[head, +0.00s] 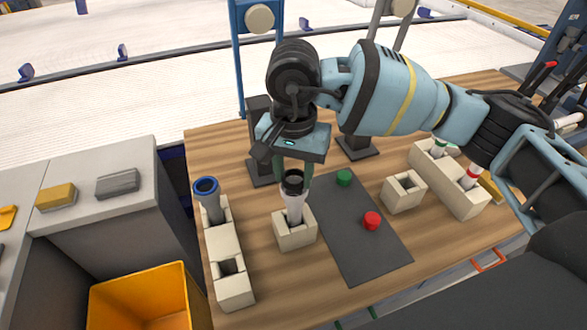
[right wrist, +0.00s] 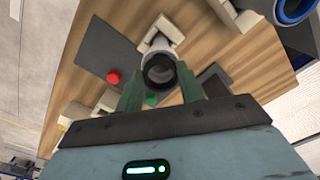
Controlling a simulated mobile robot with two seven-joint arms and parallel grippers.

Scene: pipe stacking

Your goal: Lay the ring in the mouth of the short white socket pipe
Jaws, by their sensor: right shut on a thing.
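The short white socket pipe (head: 296,203) stands upright in a beige holder block (head: 301,237) left of the dark mat. A black ring (head: 293,178) is at its mouth; the right wrist view shows the ring (right wrist: 159,71) roughly centred over the white pipe (right wrist: 161,50). My right gripper (head: 293,172) points down over the pipe. Its green fingers (right wrist: 160,90) are closed in on both sides of the ring. Whether the ring rests in the socket or is just above it, I cannot tell. My left gripper is out of view.
A grey pipe with a blue rim (head: 207,188) stands in a long beige block at left. A green cap (head: 344,177) and red cap (head: 372,221) sit on the dark mat (head: 362,255). An empty beige block (head: 404,196) stands right. A yellow bin (head: 140,300) is at front left.

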